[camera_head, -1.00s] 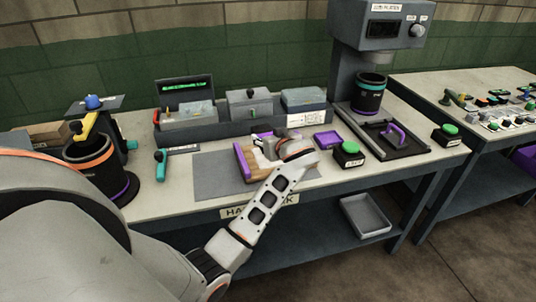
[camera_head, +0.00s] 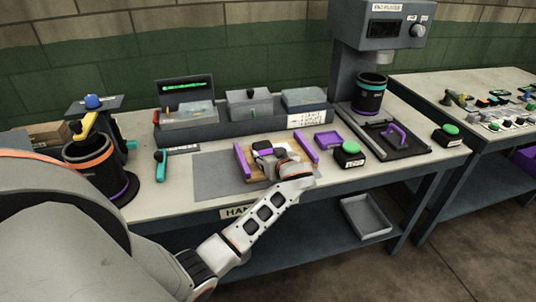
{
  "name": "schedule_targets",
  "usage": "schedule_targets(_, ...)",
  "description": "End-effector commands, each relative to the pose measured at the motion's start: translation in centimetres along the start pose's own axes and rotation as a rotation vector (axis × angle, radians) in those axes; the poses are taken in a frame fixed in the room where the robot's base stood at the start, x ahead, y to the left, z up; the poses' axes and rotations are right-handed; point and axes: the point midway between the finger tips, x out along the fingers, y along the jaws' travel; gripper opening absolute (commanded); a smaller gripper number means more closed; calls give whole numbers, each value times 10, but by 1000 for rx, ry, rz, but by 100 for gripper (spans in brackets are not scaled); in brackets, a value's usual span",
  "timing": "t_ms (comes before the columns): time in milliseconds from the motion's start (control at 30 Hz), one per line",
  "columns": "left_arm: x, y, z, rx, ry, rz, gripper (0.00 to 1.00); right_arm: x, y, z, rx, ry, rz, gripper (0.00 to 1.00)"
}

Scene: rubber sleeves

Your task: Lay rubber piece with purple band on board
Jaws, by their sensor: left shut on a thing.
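A wooden board (camera_head: 247,183) with a purple rail along its left and right sides lies on a grey mat on the workbench. My left gripper (camera_head: 266,155) is low over the middle of the board, between the two rails. It is shut on a small dark piece (camera_head: 262,146), mostly hidden by the gripper. I cannot make out a purple band on this piece, nor whether it touches the board. My right gripper is not in view.
A black cylinder (camera_head: 88,168) with orange and purple bands stands at the left. A grey station (camera_head: 240,115) with boxes runs behind the board. The mat's left part (camera_head: 212,178) is bare.

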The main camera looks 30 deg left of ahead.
Motion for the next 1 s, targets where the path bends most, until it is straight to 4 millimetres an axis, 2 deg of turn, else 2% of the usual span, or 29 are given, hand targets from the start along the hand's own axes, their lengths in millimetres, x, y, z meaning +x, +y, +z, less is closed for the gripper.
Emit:
schedule_targets(33,0,0,2,1,-2,0,53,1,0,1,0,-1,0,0)
schedule_targets(100,0,0,2,1,-1,0,65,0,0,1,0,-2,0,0)
schedule_targets(533,-4,1,-2,0,-1,2,65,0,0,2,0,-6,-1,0)
schedule_targets(667,-23,1,1,-1,-5,3,65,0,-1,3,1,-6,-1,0)
schedule_targets(1000,-92,1,0,-3,-5,2,65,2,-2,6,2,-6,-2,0)
